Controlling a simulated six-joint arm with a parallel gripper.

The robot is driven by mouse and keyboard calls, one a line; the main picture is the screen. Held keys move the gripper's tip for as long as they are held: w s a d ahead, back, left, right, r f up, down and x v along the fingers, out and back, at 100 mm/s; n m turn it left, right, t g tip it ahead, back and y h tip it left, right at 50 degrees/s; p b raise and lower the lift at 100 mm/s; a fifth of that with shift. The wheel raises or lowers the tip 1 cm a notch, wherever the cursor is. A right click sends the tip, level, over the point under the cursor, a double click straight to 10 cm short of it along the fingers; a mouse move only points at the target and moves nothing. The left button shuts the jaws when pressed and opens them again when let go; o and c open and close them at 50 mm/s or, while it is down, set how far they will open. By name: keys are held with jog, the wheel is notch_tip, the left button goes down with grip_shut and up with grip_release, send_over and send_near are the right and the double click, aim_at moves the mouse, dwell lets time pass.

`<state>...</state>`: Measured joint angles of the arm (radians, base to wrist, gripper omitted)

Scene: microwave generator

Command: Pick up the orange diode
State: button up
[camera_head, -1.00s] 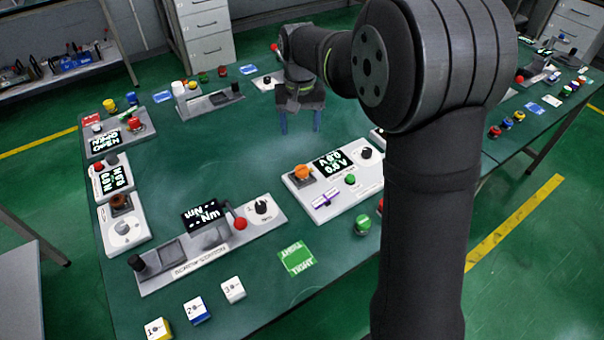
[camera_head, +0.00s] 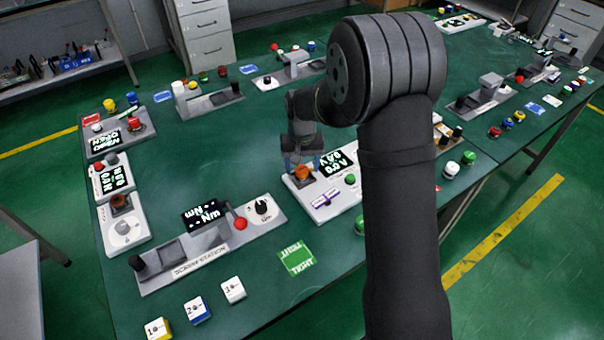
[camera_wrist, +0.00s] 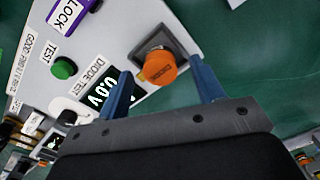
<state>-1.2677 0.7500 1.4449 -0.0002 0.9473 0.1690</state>
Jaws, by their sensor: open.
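The orange diode (camera_head: 302,172) is a round orange cap on a grey square seat at the upper left corner of the white diode test box (camera_head: 322,211). In the wrist view the diode (camera_wrist: 160,67) shows between and just beyond the two blue fingers of my gripper (camera_wrist: 163,88). My gripper (camera_head: 302,161) is open and empty, with its fingers pointing down close by the diode in the head view. I cannot tell whether either finger touches it.
The box carries a lit display (camera_head: 336,163), a green button (camera_wrist: 64,68) and a purple lock switch (camera_head: 325,197). A screw station (camera_head: 205,245) stands to the left. A green card (camera_head: 297,258) lies in front. Open table lies behind my gripper.

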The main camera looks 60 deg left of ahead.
jog(key=shift+f, duration=0.25)
jog(key=c, duration=1.2)
jog(key=shift+r, duration=0.1)
